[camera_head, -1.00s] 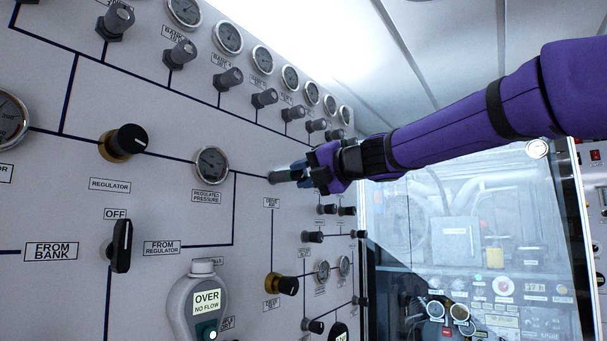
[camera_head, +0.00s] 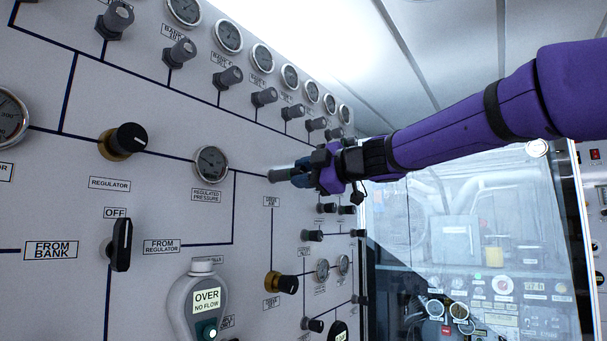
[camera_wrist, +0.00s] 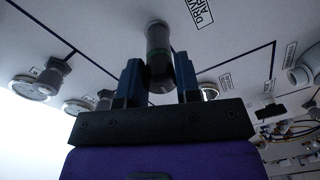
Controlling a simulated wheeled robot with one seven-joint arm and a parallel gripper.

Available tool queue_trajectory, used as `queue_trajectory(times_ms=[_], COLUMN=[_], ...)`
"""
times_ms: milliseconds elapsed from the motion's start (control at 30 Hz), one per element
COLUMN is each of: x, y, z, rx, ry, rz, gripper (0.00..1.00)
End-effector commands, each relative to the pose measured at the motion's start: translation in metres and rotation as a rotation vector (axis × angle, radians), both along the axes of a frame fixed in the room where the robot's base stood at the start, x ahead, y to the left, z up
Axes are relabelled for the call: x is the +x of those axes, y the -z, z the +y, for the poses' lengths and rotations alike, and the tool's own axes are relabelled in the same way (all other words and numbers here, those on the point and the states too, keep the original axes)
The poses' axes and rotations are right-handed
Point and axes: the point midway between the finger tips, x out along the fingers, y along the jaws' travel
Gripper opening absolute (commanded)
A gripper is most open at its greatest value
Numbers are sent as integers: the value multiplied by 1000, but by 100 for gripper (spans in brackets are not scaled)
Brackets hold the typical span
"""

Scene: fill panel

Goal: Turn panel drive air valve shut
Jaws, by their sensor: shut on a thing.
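The drive air valve is a grey cylindrical knob (camera_head: 279,176) standing out from the white panel, right of the regulated pressure gauge (camera_head: 210,164). Its "DRIVE AIR" label (camera_head: 271,201) is just below it. In the wrist view the knob (camera_wrist: 157,42) stands between the two blue fingers, and the label (camera_wrist: 198,12) is to its right. My gripper (camera_head: 300,174) is shut on the knob, reaching in from the right. The fingers cover the knob's outer end in the head view. I cannot tell the knob's turn angle.
A row of grey knobs and gauges (camera_head: 262,60) runs above. A black regulator knob (camera_head: 128,138) and an OFF lever (camera_head: 121,244) are at left. A brass-based black knob (camera_head: 286,284) is below. A glass pane (camera_head: 470,230) is at right.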

Motion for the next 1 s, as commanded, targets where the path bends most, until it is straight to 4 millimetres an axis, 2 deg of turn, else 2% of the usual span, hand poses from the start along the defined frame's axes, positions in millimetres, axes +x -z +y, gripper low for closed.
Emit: queue_trajectory(times_ms=[1000], x=[-1], y=[3], z=[1], rx=[592], ry=[2], rz=[761], gripper=[7])
